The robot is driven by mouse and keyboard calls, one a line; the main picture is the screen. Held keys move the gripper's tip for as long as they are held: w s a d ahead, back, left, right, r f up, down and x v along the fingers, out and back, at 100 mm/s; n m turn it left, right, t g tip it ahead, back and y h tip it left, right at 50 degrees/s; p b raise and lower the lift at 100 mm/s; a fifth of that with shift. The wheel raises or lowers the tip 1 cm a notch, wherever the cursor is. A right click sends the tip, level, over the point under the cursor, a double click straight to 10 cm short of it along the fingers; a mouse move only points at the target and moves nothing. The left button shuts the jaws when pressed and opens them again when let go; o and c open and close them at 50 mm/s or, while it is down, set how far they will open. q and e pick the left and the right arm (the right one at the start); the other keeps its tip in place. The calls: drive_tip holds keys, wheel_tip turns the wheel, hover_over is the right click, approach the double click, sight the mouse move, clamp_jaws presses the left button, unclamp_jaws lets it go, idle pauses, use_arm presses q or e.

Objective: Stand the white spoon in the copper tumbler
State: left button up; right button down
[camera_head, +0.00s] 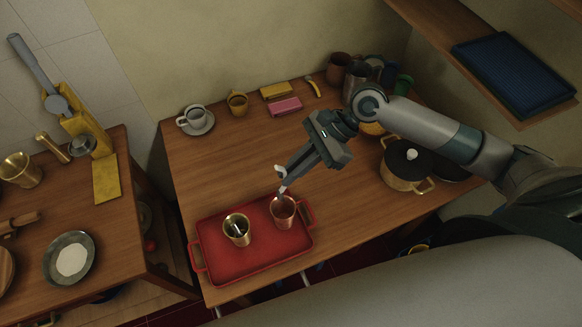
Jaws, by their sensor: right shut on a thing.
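The copper tumbler (283,215) stands upright on the right part of a red tray (245,268). A brass tumbler (237,238) stands to its left on the tray, with something pale and dark inside it. My right gripper (284,186) reaches down from the upper right, shut on the white spoon (280,172), right above the copper tumbler. The spoon is small in view and partly hidden by the fingers. Its lower end is at the tumbler's mouth; I cannot tell how far inside it is. My left gripper is not in view.
A cup on a saucer (197,121), a yellow mug (238,104) and yellow and pink blocks (285,106) stand along the back. A lidded pot (406,165) stands at right under my arm. The table's middle left is clear. A second counter (115,240) stands left.

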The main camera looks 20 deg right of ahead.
wheel_tip(320, 180, down, 10)
drive_tip(key=b, duration=0.1)
drive_tip(key=shift+r, duration=0.15)
idle(1.8)
idle(0.4)
drive_tip(key=c, duration=1.8)
unclamp_jaws()
drive_tip(key=shift+o, duration=0.2)
drive_tip(key=b+v, duration=0.6)
drive_tip(key=v, duration=1.1)
